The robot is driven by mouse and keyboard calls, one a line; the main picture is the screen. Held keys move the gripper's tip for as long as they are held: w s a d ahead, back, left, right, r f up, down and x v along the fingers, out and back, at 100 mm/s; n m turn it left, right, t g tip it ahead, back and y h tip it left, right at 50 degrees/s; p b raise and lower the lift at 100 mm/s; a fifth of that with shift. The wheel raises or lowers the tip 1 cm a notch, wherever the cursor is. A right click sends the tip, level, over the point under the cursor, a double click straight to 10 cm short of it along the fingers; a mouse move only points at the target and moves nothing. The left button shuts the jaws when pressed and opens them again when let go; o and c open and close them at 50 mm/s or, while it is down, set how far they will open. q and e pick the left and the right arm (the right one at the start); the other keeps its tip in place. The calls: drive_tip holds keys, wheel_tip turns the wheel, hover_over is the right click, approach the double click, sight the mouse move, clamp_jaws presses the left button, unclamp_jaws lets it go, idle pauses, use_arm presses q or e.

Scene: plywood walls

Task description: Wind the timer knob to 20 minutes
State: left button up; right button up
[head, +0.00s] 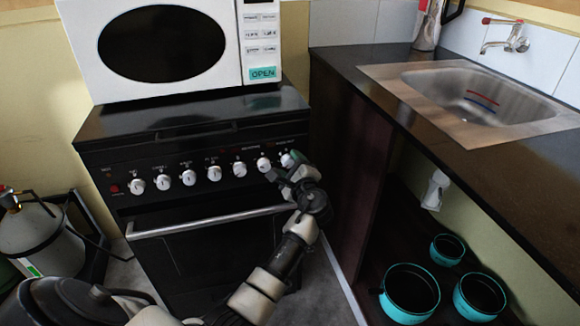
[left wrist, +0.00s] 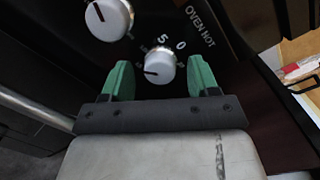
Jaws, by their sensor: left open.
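The stove (head: 215,185) has a row of white knobs along its black front panel. The timer knob (head: 287,160) appears to be the rightmost one, partly covered by my left gripper (head: 292,167). In the left wrist view this white knob (left wrist: 159,67) sits between the green fingers of my open left gripper (left wrist: 161,78), with a gap visible on each side. Its dark pointer line points left. Printed 0 and 5 show above it; other marks are too small to read. My right gripper is not in view.
A neighbouring white knob (left wrist: 108,18) is at the upper left in the wrist view. A white microwave (head: 170,48) stands on the stove, with the oven handle (head: 205,221) below the knobs. A counter with a sink (head: 480,97) is at right, above teal pots (head: 410,315).

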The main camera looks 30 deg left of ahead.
use_arm(q)
drive_tip(key=shift+w+a, duration=0.1)
drive_tip(key=shift+a, duration=0.1)
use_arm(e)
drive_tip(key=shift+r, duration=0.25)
use_arm(q)
drive_tip(key=c, duration=0.7)
drive_tip(key=shift+c, duration=1.1)
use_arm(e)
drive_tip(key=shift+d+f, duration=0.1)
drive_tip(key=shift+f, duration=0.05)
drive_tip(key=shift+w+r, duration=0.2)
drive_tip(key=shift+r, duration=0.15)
use_arm(q)
drive_tip(key=shift+f+n+b, duration=0.1)
drive_tip(key=shift+n+b, duration=0.2)
drive_tip(key=shift+n, duration=0.2)
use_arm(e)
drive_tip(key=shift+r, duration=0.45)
